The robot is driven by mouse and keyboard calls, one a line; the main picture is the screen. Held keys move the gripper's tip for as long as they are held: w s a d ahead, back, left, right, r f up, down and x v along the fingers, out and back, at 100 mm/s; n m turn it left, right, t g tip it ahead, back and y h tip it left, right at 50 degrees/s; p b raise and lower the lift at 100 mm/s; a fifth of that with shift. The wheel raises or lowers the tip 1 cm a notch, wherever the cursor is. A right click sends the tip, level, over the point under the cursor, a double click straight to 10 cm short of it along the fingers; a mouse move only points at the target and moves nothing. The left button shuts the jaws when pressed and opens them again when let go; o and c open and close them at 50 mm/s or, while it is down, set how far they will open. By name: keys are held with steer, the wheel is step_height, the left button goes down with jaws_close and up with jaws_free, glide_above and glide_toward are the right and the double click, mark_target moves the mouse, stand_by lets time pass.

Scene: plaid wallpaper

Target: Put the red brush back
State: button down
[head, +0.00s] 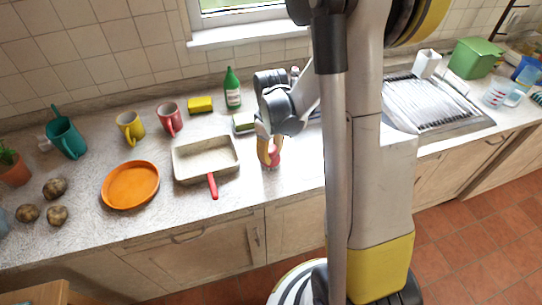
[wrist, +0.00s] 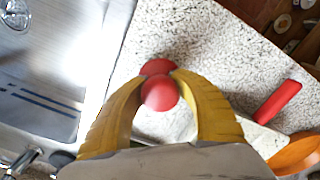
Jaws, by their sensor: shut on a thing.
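My gripper (head: 269,150) is shut on the red brush (head: 272,159) above the counter, to the right of the pan. In the wrist view, the gripper's yellow fingers (wrist: 160,88) close around the brush's round red end (wrist: 159,95). A second red part of it shows just beyond the fingertips. The rest of the brush is hidden, and I cannot tell whether it touches the counter.
The pan (head: 205,158) with a red handle and the orange plate (head: 130,185) lie to the left. A green bottle (head: 233,92), a yellow sponge (head: 200,104) and a red mug (head: 170,121) stand behind. The sink drainer (head: 440,105) is at the right.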

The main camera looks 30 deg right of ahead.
steer(key=shift+f, duration=0.2)
steer(key=c, duration=1)
jaws_free()
steer(key=shift+r, duration=0.1)
steer(key=shift+r, duration=0.1)
